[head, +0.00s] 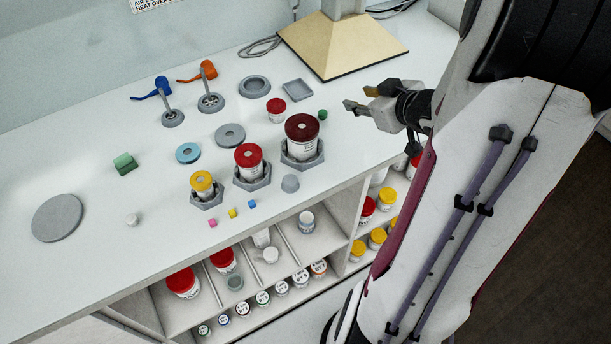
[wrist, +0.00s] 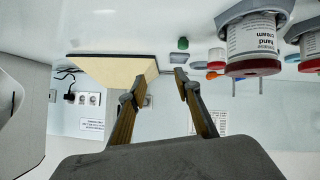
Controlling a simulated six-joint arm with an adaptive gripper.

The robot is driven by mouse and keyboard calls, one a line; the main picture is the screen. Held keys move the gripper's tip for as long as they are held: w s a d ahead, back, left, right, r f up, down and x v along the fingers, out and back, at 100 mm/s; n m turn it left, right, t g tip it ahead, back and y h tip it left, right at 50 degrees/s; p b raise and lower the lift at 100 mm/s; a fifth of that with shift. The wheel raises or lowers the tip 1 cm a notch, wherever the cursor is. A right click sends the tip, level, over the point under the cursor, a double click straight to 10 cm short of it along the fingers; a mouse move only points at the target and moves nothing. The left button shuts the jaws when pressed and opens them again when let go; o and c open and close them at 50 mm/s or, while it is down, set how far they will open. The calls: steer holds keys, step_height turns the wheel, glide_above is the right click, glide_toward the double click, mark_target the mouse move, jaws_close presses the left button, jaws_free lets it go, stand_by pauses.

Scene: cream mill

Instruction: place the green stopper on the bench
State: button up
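The green stopper (head: 322,115) is a small dark green cylinder standing on the white bench (head: 100,235), just right of the jar with the dark red lid. It also shows in the wrist view (wrist: 183,43), where the picture is upside down. My gripper (head: 358,98) is to the right of the stopper and apart from it. In the wrist view my gripper (wrist: 155,86) has its two fingers spread with nothing between them.
The dark-red-lidded jar (head: 302,130) stands in a grey hexagonal holder near the stopper. A smaller red-lidded jar (head: 276,108) and a square grey tray (head: 298,90) are close by.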

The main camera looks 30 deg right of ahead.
steer(key=s+a+r+m+g+h, duration=0.35)
steer(key=a+r, duration=0.35)
steer(key=r, duration=0.3)
steer(key=s+a+n+g+y, duration=0.1)
steer(key=s+a+y, duration=0.3)
steer(key=s+a, duration=1.1)
steer(key=a+g, duration=0.1)
steer(key=a, duration=0.2)
steer(key=shift+a+f, duration=0.4)
